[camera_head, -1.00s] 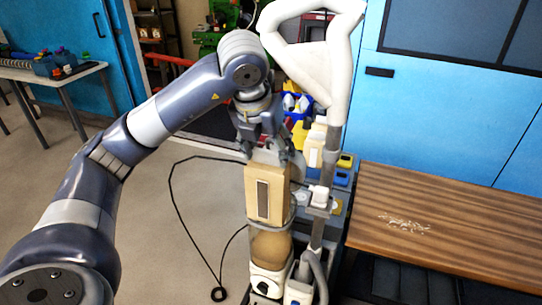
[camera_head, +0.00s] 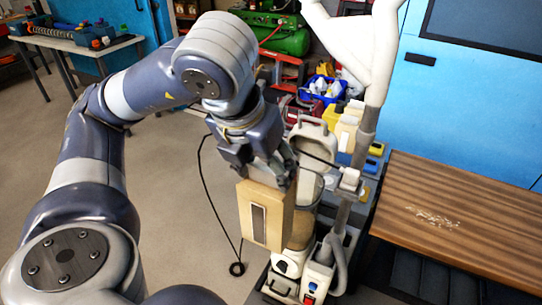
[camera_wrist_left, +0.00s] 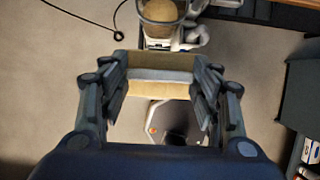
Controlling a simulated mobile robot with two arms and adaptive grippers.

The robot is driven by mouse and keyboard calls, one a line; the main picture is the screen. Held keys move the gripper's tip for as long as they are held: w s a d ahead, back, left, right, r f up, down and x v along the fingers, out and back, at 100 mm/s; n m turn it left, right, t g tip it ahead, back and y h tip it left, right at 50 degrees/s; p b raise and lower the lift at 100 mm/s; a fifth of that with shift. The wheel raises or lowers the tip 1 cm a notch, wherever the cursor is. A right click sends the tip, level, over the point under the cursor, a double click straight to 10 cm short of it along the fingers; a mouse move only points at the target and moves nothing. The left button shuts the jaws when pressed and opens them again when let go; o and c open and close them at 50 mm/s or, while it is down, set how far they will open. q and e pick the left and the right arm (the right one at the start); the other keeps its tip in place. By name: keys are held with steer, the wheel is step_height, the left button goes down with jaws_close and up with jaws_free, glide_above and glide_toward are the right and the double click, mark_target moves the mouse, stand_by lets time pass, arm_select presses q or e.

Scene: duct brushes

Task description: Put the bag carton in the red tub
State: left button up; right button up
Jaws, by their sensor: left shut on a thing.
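The bag carton (camera_head: 258,218) is a tan box with a grey upright strip on its front. My left gripper (camera_head: 260,180) is shut on its top part and holds it upright, in front of the vacuum machine in the head view. In the left wrist view the carton (camera_wrist_left: 152,88) spans the space between the two fingers of my left gripper (camera_wrist_left: 155,95). Its underside is hidden. I cannot make out the red tub with certainty; a dark red shape behind the arm is partly covered. My right gripper is not in view.
A vacuum machine (camera_head: 290,262) with a clear canister and a tall white-topped pole (camera_head: 366,130) stands close behind and right of the carton. A wooden bench (camera_head: 480,222) with pale debris is at right. A blue bin (camera_head: 322,88) stands behind. Open floor lies left, with a black cord.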

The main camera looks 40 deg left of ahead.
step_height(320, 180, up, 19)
steer(key=p, duration=1.8)
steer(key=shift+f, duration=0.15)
